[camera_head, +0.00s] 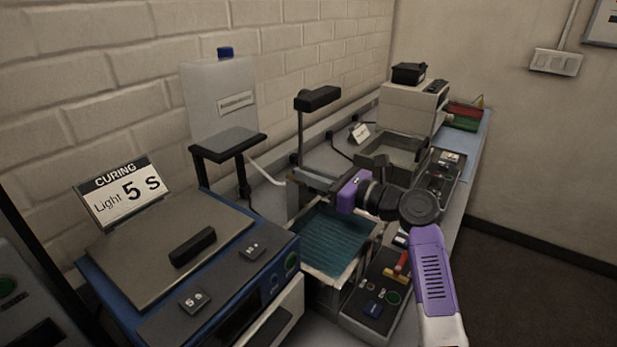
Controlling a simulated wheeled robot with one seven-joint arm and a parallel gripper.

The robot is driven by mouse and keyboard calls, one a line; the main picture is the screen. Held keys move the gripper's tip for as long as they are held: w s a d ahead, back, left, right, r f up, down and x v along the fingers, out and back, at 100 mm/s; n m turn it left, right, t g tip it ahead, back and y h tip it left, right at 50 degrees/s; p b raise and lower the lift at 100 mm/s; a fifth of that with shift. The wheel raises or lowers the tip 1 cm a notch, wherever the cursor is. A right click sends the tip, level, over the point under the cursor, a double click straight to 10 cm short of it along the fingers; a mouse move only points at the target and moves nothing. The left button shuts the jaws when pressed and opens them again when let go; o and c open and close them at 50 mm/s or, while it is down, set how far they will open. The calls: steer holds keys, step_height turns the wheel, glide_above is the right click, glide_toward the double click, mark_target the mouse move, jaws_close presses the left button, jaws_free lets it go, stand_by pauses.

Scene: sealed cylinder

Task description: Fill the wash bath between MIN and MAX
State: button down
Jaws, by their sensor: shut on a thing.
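An open basin with a teal inside (338,238) sits in the middle of the bench. It looks like the wash bath, but I cannot read MIN or MAX marks or tell a liquid level. A pale canister with a blue cap (218,98) stands against the wall behind it, with a white hose (265,172) leading toward the basin's back left corner. My gripper (318,183), with a purple body, is above the basin's back edge. It is shut on a small grey part there, mostly hidden; I cannot tell whether it is a tap handle.
A blue curing unit (170,240) with a "Light 5 S" sign stands at the front left. A second, grey basin (400,153) and a beige machine (410,106) stand farther back. A black post lamp (317,98) rises behind.

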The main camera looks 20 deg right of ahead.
steer(key=c, duration=1.4)
jaws_free()
steer(key=shift+c, duration=0.2)
steer(key=v, duration=0.8)
